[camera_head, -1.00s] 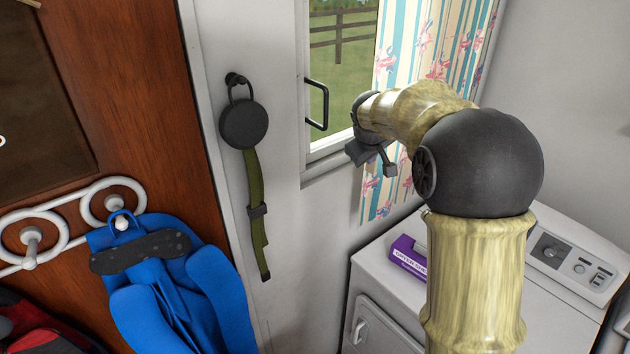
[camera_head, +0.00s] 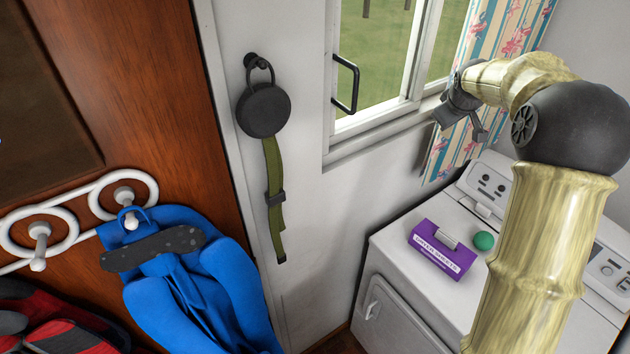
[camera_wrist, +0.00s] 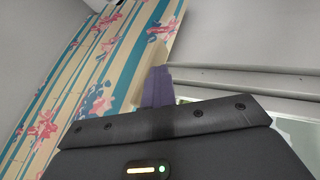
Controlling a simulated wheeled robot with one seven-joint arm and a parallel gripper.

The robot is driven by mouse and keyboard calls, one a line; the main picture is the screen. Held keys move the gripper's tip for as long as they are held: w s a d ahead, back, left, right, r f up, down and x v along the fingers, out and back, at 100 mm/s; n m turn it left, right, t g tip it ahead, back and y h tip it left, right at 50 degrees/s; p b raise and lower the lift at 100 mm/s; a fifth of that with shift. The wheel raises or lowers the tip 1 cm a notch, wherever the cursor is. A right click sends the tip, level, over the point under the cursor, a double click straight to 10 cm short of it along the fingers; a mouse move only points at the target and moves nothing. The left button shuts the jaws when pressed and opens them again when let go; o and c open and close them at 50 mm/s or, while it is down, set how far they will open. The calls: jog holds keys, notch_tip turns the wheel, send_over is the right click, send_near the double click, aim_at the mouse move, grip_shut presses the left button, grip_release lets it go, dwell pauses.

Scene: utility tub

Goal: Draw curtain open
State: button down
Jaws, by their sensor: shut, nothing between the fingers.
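The curtain (camera_head: 505,38), striped blue and cream with pink flowers, hangs at the right side of the window (camera_head: 385,65), leaving much of the glass bare. Its lower part shows below my arm in the head view. My gripper (camera_head: 460,122) is at the curtain's left edge, in front of the window sill. It is shut with nothing held. In the wrist view the curtain (camera_wrist: 95,75) fills the left side, beside the shut fingers (camera_wrist: 157,88). I cannot tell whether the fingers touch the cloth.
A white machine (camera_head: 400,250) stands below the window, with a purple dryer sheets box (camera_head: 441,250) and a green ball (camera_head: 484,241) on top. A black window handle (camera_head: 347,85) sticks out left of the glass.

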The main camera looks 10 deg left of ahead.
dwell(0.3)
jog(key=s+a+r+b, duration=0.4)
jog(key=s+r+b, duration=0.2)
jog(key=s+r, duration=0.25)
jog(key=s+f+m+g+b, duration=0.2)
jog(key=s+f+m+g, duration=0.2)
jog(key=s+f, duration=2.4)
jog(key=m, duration=0.3)
jog(key=shift+d+f+m+g+y, duration=0.15)
jog(key=shift+f+m+g+y, duration=0.15)
jog(key=shift+m+g+y, duration=0.1)
jog(key=shift+w, duration=0.1)
